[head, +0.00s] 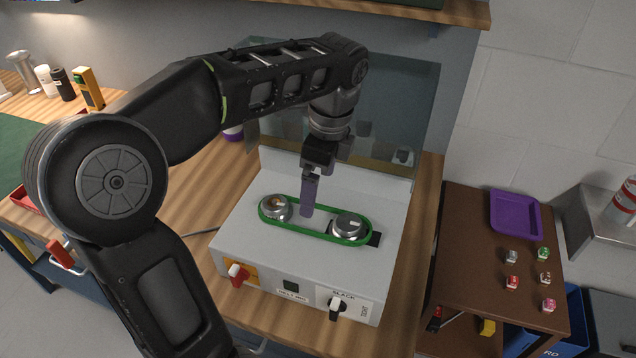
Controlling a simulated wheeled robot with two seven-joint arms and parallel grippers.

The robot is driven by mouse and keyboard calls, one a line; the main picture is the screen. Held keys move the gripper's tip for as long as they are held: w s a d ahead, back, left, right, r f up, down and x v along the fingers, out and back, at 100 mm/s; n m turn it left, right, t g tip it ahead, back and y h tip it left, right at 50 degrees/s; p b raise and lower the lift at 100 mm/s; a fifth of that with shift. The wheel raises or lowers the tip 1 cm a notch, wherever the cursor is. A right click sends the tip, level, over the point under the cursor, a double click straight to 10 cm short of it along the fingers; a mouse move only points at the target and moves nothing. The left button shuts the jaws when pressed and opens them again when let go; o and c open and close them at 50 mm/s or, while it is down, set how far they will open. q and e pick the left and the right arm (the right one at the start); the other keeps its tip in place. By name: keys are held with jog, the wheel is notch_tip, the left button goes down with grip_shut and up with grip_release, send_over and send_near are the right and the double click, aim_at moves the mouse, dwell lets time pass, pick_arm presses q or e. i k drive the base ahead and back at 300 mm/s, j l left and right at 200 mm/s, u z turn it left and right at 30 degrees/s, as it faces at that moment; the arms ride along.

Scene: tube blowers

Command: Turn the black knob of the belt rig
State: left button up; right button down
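The belt rig (255,255) is a white box on the wooden bench, with a green belt (308,232) looped around two metal pulleys on its top. The black knob (337,305) is on the rig's front right, beside a label that seems to read SLACK. A red knob (238,272) with a pale part is at the front left. My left gripper (308,212) points down over the middle of the belt loop, between the pulleys, behind and left of the black knob and apart from it. Its fingers overlap in this view, so its opening is unclear. My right gripper is out of view.
A clear panel (390,120) stands behind the rig, and a shelf edge (400,8) hangs above. A brown side table (480,225) at right holds a purple tray (515,216) and several small coloured pieces. The space before the black knob looks clear.

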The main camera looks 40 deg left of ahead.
aim_at(335, 304)
jog(key=k, duration=1)
